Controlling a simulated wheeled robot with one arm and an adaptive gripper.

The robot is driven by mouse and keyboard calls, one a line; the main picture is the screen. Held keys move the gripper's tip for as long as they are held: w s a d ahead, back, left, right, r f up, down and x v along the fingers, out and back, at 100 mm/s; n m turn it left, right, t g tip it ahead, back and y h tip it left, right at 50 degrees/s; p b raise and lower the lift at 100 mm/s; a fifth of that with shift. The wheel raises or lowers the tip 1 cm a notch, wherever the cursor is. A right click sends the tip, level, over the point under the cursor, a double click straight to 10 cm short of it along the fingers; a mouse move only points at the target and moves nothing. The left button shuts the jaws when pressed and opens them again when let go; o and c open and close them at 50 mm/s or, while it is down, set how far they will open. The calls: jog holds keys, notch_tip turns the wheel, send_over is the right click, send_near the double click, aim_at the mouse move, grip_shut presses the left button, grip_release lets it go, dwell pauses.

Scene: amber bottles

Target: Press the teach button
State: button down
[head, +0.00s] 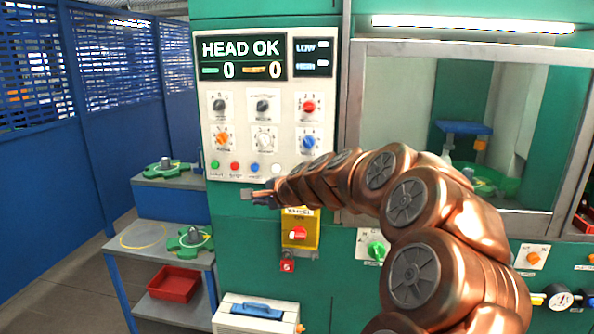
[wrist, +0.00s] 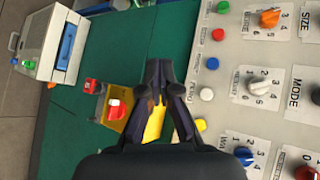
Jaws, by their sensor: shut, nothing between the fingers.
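A row of small buttons runs along the bottom of the white control panel (head: 239,130): green (head: 215,165), red (head: 234,166), blue (head: 255,168) and white (head: 276,170). The wrist view shows the same row turned sideways, with a yellow button (wrist: 200,125) after the white one (wrist: 206,94). Their labels are too small to read, so I cannot tell which is teach. My gripper (head: 262,198) is shut and empty, just below the panel's lower edge. In the wrist view its fingertips (wrist: 160,70) appear over green cabinet face, beside the row and touching no button.
Above the buttons are several knobs and a display (head: 242,57) reading HEAD OK. A yellow plate with a red switch (head: 299,233) sits below my gripper. A white case (head: 255,315) stands lower down. Shelves (head: 165,237) stand at left.

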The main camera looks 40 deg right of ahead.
jog(key=s+d+r+m+h, duration=0.1)
jog(key=d+m+h, duration=0.1)
jog(key=d, duration=0.7)
jog(key=shift+s+d+m+h, duration=0.15)
jog(key=shift+s+m+h, duration=0.15)
jog(key=shift+m, duration=0.5)
jog(key=shift+w+d, duration=0.1)
jog(key=w+d+p, duration=0.1)
jog(key=w+d, duration=0.4)
jog(key=d, duration=0.2)
jog(key=shift+d, duration=0.1)
dwell(0.7)
jog(key=shift+w+d+p, duration=0.2)
jog(key=shift+p, duration=0.15)
